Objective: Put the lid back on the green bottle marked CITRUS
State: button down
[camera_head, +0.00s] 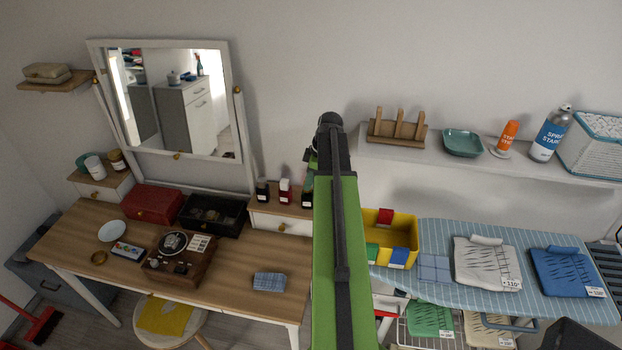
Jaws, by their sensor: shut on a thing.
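My gripper (311,157) is at the far end of my raised green arm, above the right end of the dressing table, and mostly hidden behind my arm. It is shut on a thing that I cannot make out. Just below it, on the right drawer box, stands a small bottle (307,198) with a dark lower part and a pale label, partly covered by my arm. Greenish colour shows above it. Its marking is too small to read, and whether it has a lid is hidden. A dark bottle (263,191) and a red bottle (285,190) stand to its left.
The drawer box (282,221) stands on the wooden dressing table (235,262), below a tilted mirror (170,100). A red box (153,204) and an open black box (212,214) are left. A yellow bin (405,232) and an ironing board (440,285) are right, under a wall shelf (470,165).

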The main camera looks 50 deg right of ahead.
jog(key=shift+f+b, duration=0.4)
jog(key=shift+f, duration=0.05)
dwell(1.0)
jog(key=c, duration=1)
grip_release()
jog(key=shift+c, duration=0.2)
jog(key=o, duration=0.4)
notch_tip(320, 180, up, 7)
jog(key=p, duration=0.7)
jog(key=shift+r, duration=0.1)
